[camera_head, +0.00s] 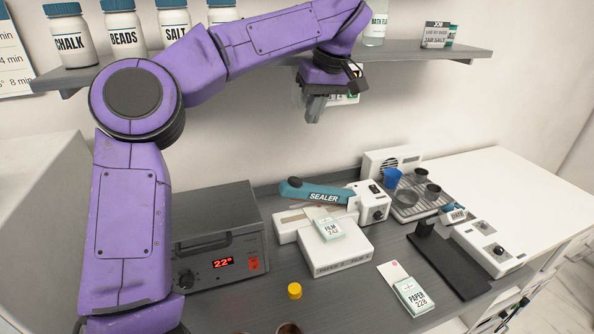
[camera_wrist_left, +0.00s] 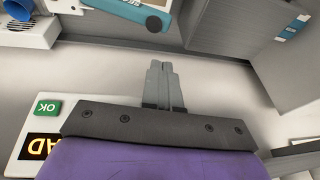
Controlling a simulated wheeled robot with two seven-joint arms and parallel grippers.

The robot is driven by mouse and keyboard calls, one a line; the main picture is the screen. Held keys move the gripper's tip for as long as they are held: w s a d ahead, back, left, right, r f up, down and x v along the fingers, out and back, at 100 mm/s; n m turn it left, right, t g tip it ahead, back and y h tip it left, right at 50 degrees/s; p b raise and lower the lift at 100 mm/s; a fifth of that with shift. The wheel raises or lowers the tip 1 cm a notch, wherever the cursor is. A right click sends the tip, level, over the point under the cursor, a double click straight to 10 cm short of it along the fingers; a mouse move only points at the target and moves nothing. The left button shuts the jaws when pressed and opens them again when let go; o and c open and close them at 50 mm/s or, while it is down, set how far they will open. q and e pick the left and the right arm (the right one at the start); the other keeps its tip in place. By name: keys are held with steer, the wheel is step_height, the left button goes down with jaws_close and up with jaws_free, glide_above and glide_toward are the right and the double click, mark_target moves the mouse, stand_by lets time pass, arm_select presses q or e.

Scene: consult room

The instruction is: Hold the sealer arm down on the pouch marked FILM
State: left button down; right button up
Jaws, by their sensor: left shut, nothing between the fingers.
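The sealer's teal arm (camera_head: 322,196) slants up to the left above its white base (camera_head: 288,229), with a dark tip at its free end. The arm also shows at the top of the left wrist view (camera_wrist_left: 128,10). The pouch marked FILM (camera_head: 330,230) lies partly on a white block in front of the sealer, its far end near the base under the arm. My left gripper (camera_head: 314,112) is shut and empty, high above the sealer near the wall. Its closed fingers show in the left wrist view (camera_wrist_left: 160,68). My right gripper is not in view.
A pouch marked PAPER (camera_head: 411,297) lies at the front right. A grey box with a red display (camera_head: 224,264) stands left, a yellow cap (camera_head: 294,291) before it. A tray with cups (camera_head: 415,207) and a dark stand (camera_head: 447,264) are right. A shelf (camera_head: 432,51) hangs above.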

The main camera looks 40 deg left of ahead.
arm_select(q)
steer(key=p, duration=0.1)
glide_toward(294, 181)
steer(key=x, duration=0.6)
steer(key=shift+a+f, duration=0.1)
steer(key=shift+f, duration=0.15)
